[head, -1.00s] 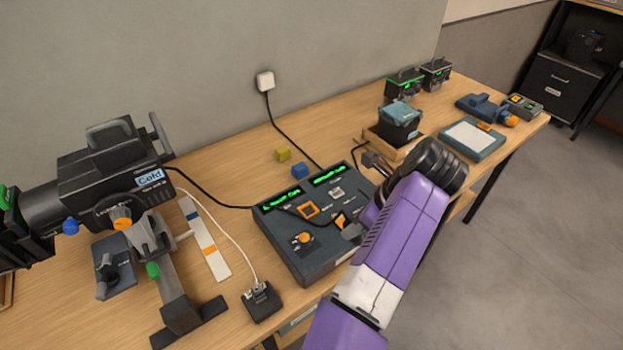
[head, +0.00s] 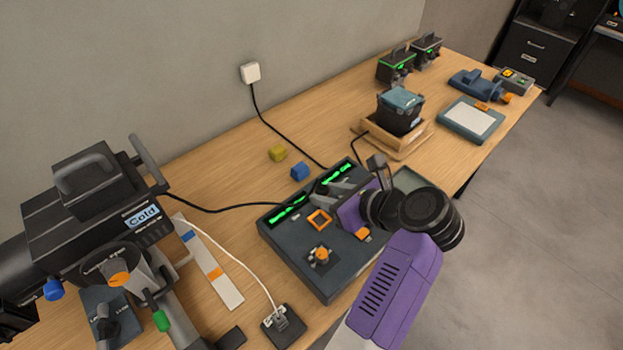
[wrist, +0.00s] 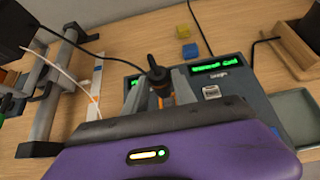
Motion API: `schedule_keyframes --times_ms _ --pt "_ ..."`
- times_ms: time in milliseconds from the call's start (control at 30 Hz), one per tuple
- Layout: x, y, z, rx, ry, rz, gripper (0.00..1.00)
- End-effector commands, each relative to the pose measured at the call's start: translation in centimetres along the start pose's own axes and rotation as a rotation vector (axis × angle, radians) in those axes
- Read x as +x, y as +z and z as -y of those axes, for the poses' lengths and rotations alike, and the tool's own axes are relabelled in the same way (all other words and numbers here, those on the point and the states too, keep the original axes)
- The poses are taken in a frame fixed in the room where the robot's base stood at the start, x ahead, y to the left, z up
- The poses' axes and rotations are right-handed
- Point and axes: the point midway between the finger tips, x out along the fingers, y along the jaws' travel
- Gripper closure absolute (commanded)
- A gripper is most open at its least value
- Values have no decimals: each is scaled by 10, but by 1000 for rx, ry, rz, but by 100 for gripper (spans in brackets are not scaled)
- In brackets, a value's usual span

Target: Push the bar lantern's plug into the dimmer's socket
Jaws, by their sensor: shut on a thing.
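The dimmer (head: 285,250) is a dark box with green displays, lying in the middle of the table. An orange-framed square (head: 319,219), perhaps a socket, shows bare on its top. My gripper (head: 340,185) is over the dimmer's back part. In the wrist view my gripper (wrist: 161,92) is shut on a dark plug (wrist: 157,74) held upright, with a black cable rising from its top and running left. Orange shows under the plug; whether it touches or enters a socket is hidden. The bar lantern (head: 95,205), labelled "Cold", stands at left, a black cable running from it.
A blue cube (head: 300,172) and a yellow cube (head: 278,153) lie behind the dimmer. A wooden tray (head: 410,140) with a dark box stands at back right. A small socket block (head: 283,326) with a white cable is in front.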

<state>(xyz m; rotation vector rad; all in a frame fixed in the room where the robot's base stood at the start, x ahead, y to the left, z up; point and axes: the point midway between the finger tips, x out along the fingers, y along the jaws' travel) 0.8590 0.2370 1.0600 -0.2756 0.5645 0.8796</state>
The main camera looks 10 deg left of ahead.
Motion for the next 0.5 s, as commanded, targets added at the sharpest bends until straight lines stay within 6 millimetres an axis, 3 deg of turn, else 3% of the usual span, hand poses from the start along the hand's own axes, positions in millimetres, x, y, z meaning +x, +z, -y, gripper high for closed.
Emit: schedule_keyframes --times_ms 500 --pt "15 -22 0 0 0 7 100"
